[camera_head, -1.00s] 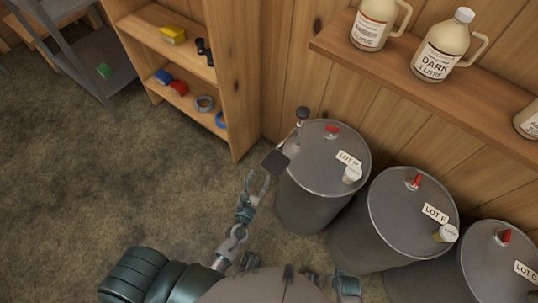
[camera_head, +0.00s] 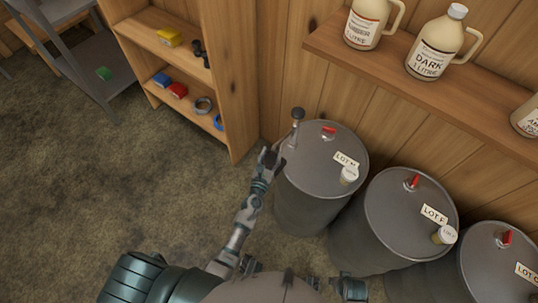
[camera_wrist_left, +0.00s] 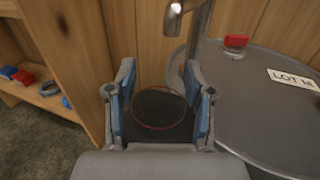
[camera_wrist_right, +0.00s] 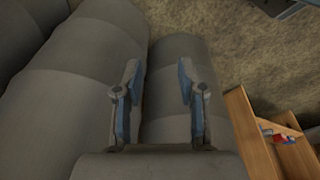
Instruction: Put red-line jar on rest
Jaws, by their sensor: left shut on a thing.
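My left gripper (camera_head: 268,160) is at the near edge of the first drum, beside the tap post. In the left wrist view its fingers (camera_wrist_left: 161,105) are shut on a see-through jar, of which mainly a thin red ring (camera_wrist_left: 160,129) shows. A dark flat plate, seemingly the rest (camera_wrist_left: 165,137), lies behind the jar below the tap spout (camera_wrist_left: 174,15). I cannot tell whether the jar touches it. In the head view the gripper hides most of the plate and jar. My right gripper (camera_wrist_right: 158,90) is open and empty in the right wrist view.
Grey drums labelled LOT M (camera_head: 322,160) and LOT F (camera_head: 412,215), plus another, stand along the wall. Jugs (camera_head: 437,45) stand on a wall shelf (camera_head: 390,60) above. A wooden shelf unit (camera_head: 235,90) stands at left.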

